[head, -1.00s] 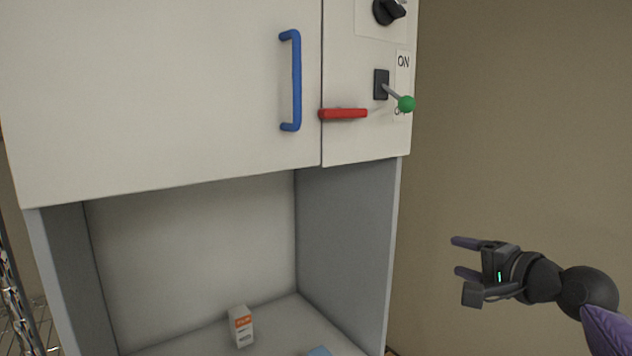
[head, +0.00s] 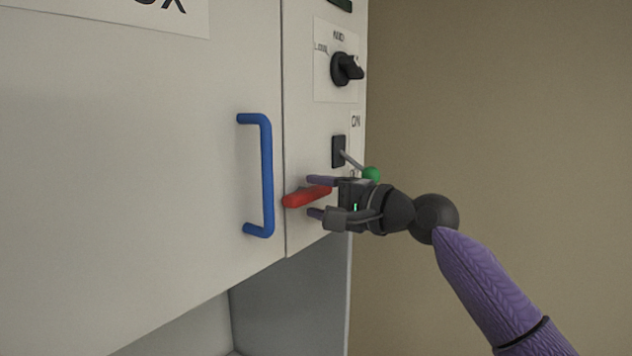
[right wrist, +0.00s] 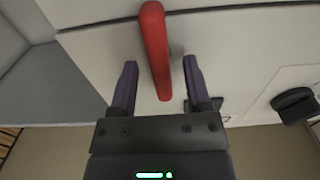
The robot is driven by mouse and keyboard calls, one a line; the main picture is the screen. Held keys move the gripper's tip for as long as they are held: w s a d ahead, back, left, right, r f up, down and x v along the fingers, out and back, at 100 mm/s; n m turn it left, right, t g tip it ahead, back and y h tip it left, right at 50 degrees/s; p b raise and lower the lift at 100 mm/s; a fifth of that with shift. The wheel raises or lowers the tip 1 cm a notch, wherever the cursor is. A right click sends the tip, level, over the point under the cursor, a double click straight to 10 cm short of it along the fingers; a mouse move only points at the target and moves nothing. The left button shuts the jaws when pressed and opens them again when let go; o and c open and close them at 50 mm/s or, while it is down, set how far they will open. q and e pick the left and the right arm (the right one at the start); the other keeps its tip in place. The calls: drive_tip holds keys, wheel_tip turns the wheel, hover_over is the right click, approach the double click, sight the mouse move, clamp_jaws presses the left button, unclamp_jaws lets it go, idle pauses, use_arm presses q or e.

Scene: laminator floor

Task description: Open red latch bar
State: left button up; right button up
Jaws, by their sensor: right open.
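The red latch bar (head: 306,196) lies roughly level on the cabinet front, by the seam between the door and the right-hand panel. In the right wrist view the red latch bar (right wrist: 155,50) runs between the two purple fingers, with a gap on each side. My right gripper (head: 315,197) is open, with one finger above the bar and one below. It also shows in the right wrist view (right wrist: 160,82). My left gripper is not in view.
A blue door handle (head: 267,175) stands left of the bar. A lever with a green knob (head: 371,174) sits just above my right gripper, close to it. A black rotary knob (head: 346,69) is higher up. The space right of the cabinet is clear to the wall.

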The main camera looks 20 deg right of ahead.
drive_tip(key=shift+w, duration=0.1)
drive_tip(key=shift+a, duration=0.1)
clamp_jaws()
drive_tip(key=shift+n, duration=0.4)
drive_tip(key=n, duration=0.2)
drive_tip(key=shift+f+n, duration=0.1)
drive_tip(key=shift+n, duration=0.3)
drive_tip(key=n, duration=0.4)
drive_tip(key=shift+n, duration=0.3)
drive_tip(key=n+b, duration=0.1)
drive_tip(key=n, duration=0.3)
drive_tip(key=shift+f+n, duration=0.1)
drive_tip(key=shift+n, duration=0.2)
drive_tip(key=n+b, duration=0.1)
drive_tip(key=n, duration=0.3)
drive_tip(key=shift+n, duration=0.7)
